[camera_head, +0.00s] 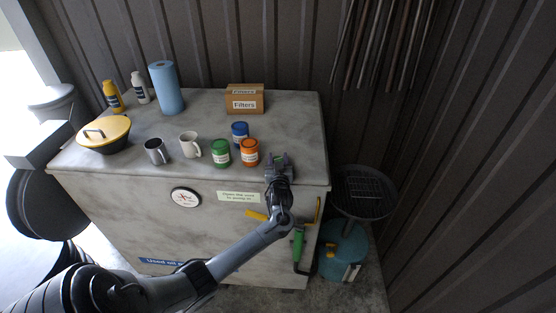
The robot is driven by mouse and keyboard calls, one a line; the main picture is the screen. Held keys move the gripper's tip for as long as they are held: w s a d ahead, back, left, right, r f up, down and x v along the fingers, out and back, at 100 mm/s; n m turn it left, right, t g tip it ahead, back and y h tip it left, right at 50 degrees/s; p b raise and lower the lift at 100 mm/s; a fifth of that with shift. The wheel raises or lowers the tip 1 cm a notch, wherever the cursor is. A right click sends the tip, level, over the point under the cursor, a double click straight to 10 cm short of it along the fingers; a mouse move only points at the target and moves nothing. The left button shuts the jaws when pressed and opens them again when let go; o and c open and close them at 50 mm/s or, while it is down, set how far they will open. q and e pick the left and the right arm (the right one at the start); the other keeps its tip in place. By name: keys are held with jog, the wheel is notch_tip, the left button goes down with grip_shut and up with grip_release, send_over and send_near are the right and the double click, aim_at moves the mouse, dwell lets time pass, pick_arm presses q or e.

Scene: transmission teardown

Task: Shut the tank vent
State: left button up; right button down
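The tank (110,195) is a large grey, stained box with a flat top. A pale green label (238,196) on its front seems to mention the vent; its small text is hard to read. My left gripper (279,160) is over the front right part of the tank top, right of the orange can. Whether its fingers are apart or closed, and whether they touch anything, cannot be made out. I cannot identify the vent; my gripper and wrist cover part of that corner. A yellow lever (256,215) shows on the tank front, beside my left forearm. My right gripper is out of view.
On the tank top stand an orange can (250,153), a green can (221,154), a blue can (239,133), mugs (190,145), a Filters box (244,100), a blue roll (166,88) and a yellow-lidded pan (104,134). A green-handled tool (298,245) hangs at the front right. A teal drain container (343,250) stands right.

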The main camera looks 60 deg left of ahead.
pick_arm(q)
jog(key=c, duration=0.5)
jog(key=shift+m+t+h, duration=0.3)
jog(key=shift+t, duration=0.1)
jog(key=shift+o, duration=0.2)
jog(key=shift+m+t+h+p, duration=0.6)
jog(key=shift+m+t+h, duration=0.25)
jog(key=shift+t, duration=0.25)
jog(key=shift+m+t+h+p, duration=0.3)
jog(key=shift+m+t+h, duration=1.45)
jog(key=shift+h, duration=0.3)
jog(key=o, duration=0.9)
